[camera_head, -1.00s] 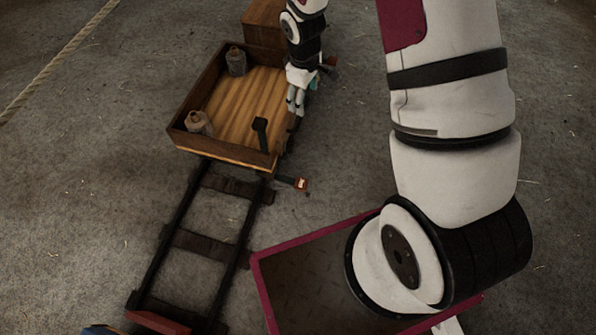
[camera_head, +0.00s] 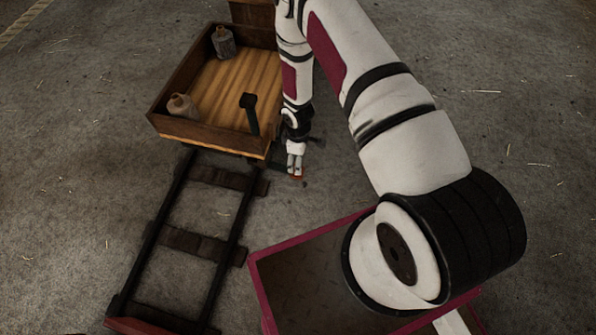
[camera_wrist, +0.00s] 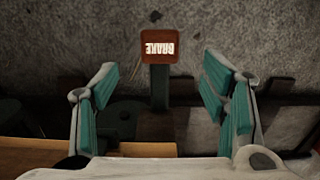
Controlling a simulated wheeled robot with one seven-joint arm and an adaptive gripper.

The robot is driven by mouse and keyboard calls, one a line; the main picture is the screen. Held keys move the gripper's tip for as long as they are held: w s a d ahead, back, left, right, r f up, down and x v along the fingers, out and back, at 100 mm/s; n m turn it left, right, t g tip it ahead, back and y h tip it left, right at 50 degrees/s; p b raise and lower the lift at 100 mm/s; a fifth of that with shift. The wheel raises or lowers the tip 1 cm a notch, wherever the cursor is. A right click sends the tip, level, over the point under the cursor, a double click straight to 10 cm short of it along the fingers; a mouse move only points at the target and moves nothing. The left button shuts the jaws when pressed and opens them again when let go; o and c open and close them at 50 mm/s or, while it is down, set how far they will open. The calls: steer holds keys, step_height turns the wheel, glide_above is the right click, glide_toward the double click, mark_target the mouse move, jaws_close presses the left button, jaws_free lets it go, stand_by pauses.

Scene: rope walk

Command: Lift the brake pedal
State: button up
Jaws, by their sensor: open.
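The brake pedal (camera_wrist: 160,50) is a red-brown square pad lettered BRAKE on a dark green arm. In the wrist view it lies centred ahead of my gripper (camera_wrist: 160,95), whose teal-padded fingers are spread to either side of the pedal's line. In the head view my gripper (camera_head: 295,165) is at the cart's near right corner, over the pedal. The gripper mostly covers the pedal there, with a bit of red (camera_head: 297,177) showing at the fingertips. The fingers are open and hold nothing. I cannot tell whether they touch the pedal.
The wooden cart (camera_head: 165,125) stands on rails (camera_head: 230,235). It carries two bottle-like weights (camera_head: 223,42) (camera_head: 182,106) and a dark upright lever (camera_head: 250,113) near its front right. A magenta-rimmed tray (camera_head: 285,243) is at the lower middle. Bare floor lies to the right.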

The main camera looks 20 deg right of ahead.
mark_target(283, 169)
step_height(283, 169, down, 8)
steer(key=b, duration=0.3)
steer(key=shift+f, duration=0.25)
